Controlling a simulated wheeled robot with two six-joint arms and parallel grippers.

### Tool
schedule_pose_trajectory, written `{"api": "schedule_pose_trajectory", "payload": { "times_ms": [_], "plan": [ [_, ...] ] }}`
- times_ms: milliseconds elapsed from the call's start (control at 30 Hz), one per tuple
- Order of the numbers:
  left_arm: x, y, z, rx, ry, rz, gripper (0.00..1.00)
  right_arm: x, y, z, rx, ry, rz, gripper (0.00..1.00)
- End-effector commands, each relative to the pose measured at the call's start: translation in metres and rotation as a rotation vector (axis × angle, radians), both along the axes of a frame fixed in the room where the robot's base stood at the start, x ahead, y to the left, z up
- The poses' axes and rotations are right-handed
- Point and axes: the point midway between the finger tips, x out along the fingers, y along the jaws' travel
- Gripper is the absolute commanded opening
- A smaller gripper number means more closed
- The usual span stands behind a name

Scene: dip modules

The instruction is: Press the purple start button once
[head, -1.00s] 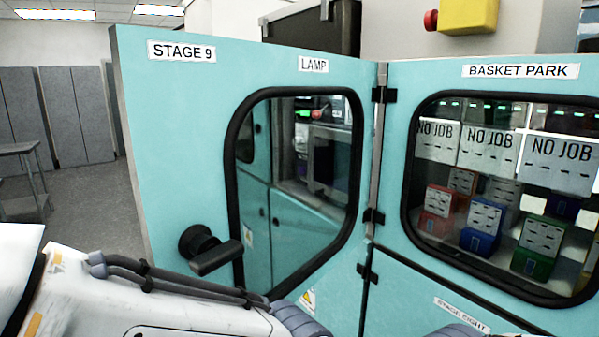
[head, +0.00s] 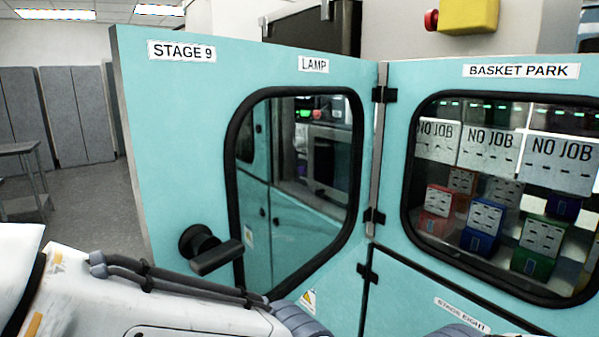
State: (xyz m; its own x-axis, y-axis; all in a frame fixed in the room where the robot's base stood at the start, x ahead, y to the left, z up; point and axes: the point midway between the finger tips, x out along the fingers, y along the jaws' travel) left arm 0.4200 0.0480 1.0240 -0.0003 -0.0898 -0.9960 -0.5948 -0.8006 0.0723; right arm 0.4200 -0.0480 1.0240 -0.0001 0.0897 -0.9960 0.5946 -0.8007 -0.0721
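I see no purple start button in the head view. My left arm comes in along the bottom left, and its gripper is out of the picture. My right gripper is not in view either. A red button (head: 431,20) on a yellow box (head: 468,16) sits at the top right, above the cabinet. Through the window of the open door, a small green light and a red spot show on equipment behind; they are too small to make out well.
A turquoise door (head: 175,130) labelled STAGE 9 and LAMP stands open on hinges, with a black handle (head: 208,250). To its right is the BASKET PARK panel (head: 400,150), with coloured modules and NO JOB signs behind its window. Open floor (head: 95,215) lies at the left.

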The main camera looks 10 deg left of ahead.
Motion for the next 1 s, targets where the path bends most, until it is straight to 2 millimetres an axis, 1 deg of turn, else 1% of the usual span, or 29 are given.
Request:
{"api": "schedule_pose_trajectory", "payload": {
  "times_ms": [900,933,967,1000],
  "plan": [
    [0.0000,0.0000,0.0000,0.000,0.000,0.000,0.00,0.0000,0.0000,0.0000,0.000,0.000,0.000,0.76],
    [0.0000,0.0000,0.0000,0.000,0.000,0.000,0.00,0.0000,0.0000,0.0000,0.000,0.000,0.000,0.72],
    [0.0000,0.0000,0.0000,0.000,0.000,0.000,0.00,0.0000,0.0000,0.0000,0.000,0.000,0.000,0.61],
    [0.0000,0.0000,0.0000,0.000,0.000,0.000,0.00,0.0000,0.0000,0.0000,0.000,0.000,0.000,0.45]
  ]
}}
